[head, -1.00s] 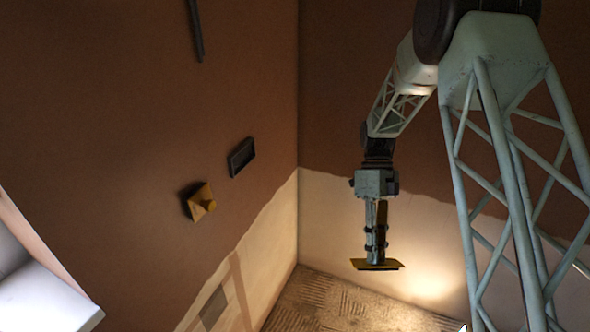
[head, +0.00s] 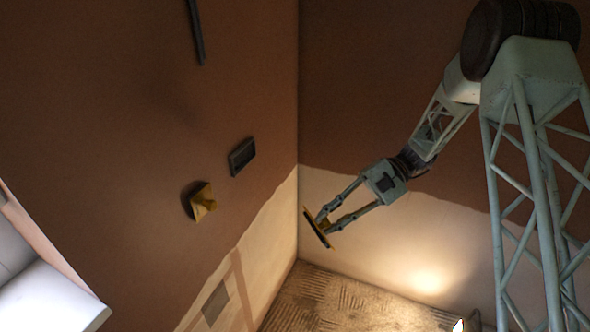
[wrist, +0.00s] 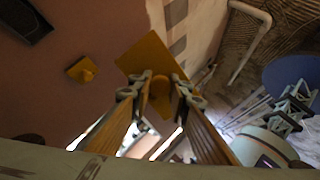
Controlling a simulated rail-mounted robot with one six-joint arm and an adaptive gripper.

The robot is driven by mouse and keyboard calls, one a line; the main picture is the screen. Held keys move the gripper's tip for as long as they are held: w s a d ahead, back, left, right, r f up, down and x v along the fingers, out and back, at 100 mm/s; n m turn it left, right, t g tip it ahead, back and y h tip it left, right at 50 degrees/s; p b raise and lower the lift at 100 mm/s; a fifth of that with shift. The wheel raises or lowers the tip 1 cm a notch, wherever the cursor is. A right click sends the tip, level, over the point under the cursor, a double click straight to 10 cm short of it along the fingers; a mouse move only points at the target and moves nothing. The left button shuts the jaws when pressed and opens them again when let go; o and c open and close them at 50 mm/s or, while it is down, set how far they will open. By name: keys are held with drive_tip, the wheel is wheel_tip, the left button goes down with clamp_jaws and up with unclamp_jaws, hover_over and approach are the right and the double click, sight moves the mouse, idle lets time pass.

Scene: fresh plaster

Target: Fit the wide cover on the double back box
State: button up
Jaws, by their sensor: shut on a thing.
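My gripper (head: 329,222) is shut on the knob of the wide cover (head: 317,231), a flat yellow plate. In the head view the cover is tilted, its face turned toward the lower left, in front of the room's corner. The wrist view shows the same cover (wrist: 145,58) beyond the fingertips (wrist: 160,90), with its round knob between them. The double back box (head: 242,157) is a dark rectangular frame on the brown left wall, up and left of my gripper and well apart from it. It also shows at the top left of the wrist view (wrist: 24,20).
A smaller square yellow cover with a knob (head: 202,203) sits on the wall, lower left of the box. A dark bar (head: 195,30) is higher up the wall. A pale window ledge (head: 50,300) juts in at lower left. Air between gripper and wall looks clear.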

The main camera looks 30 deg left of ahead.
drive_tip(key=a+r+m+t+y, duration=0.1)
drive_tip(key=a+m+y, duration=0.1)
drive_tip(key=a+r+m+t+y+p, duration=0.1)
drive_tip(key=a+r+m+y, duration=0.1)
drive_tip(key=a, duration=0.1)
drive_tip(key=w+a+r+m+t+y, duration=0.1)
drive_tip(key=a+r+y, duration=0.1)
drive_tip(key=shift+a+m+t+y+p, duration=0.3)
drive_tip(key=shift+a+m+y+p, duration=0.05)
drive_tip(key=shift+m+y+p, duration=0.05)
drive_tip(key=w+a+r+m+t+y+p, duration=0.2)
drive_tip(key=w+a+r+m+t+y, duration=0.1)
drive_tip(key=w+a+r+t, duration=0.1)
drive_tip(key=shift+a+r+m+t+y, duration=0.4)
drive_tip(key=shift+a+t, duration=0.1)
drive_tip(key=shift+a, duration=0.6)
drive_tip(key=shift+s+a+f, duration=0.1)
drive_tip(key=shift+a, duration=0.3)
drive_tip(key=s+a+b, duration=0.1)
drive_tip(key=a+b, duration=0.1)
drive_tip(key=a, duration=1)
idle(1.5)
drive_tip(key=shift+s+a, duration=0.1)
drive_tip(key=shift+a, duration=0.35)
idle(0.8)
